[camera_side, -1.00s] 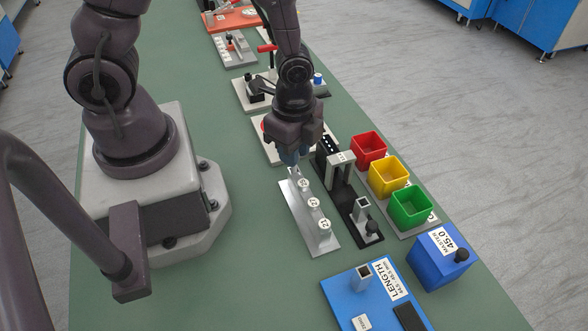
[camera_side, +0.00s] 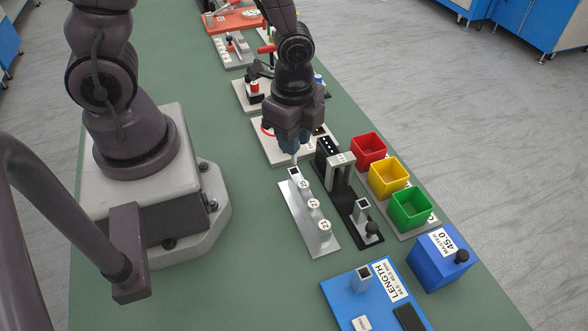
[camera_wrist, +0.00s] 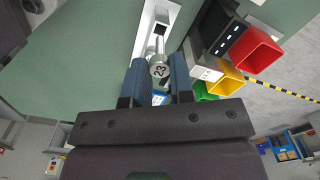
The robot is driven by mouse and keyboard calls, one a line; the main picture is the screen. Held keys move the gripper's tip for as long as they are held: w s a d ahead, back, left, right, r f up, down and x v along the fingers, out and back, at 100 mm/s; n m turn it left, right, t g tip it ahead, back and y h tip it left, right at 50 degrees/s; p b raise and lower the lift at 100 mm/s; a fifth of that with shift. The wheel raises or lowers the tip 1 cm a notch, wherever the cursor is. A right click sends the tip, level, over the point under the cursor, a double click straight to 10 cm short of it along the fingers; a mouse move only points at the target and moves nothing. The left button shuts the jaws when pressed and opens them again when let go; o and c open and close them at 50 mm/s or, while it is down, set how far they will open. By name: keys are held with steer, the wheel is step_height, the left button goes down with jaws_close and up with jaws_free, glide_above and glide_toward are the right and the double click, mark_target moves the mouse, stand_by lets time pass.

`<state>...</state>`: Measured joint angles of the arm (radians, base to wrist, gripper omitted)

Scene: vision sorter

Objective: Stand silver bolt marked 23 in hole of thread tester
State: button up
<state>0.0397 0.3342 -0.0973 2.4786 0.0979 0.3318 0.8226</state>
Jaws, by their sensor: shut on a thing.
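My gripper (camera_side: 294,145) is shut on a silver bolt marked 23 (camera_wrist: 158,71), just above the far end of a silver rack (camera_side: 328,245). A dark square socket (camera_side: 294,171) on the rack stands empty below the gripper. Several stations stand along the bench, but no readable label tells which is the thread tester. Its hole cannot be made out.
Three numbered bolts (camera_side: 313,204) stand in the rack. A black station with a pale bridge (camera_side: 341,159) stands close right. Red (camera_side: 369,146), yellow (camera_side: 388,178) and green (camera_side: 411,208) bins lie beyond. A blue length gauge (camera_side: 345,290) is in front.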

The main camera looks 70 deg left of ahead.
steer(key=w+a+r+n, duration=0.2)
steer(key=a+r+n, duration=0.4)
steer(key=a, duration=0.4)
steer(key=shift+d+f, duration=0.15)
steer(key=shift+f, duration=2.75)
steer(key=shift+f, duration=1.8)
steer(key=o, duration=1.3)
steer(key=shift+r, duration=0.1)
steer(key=shift+r, duration=3.95)
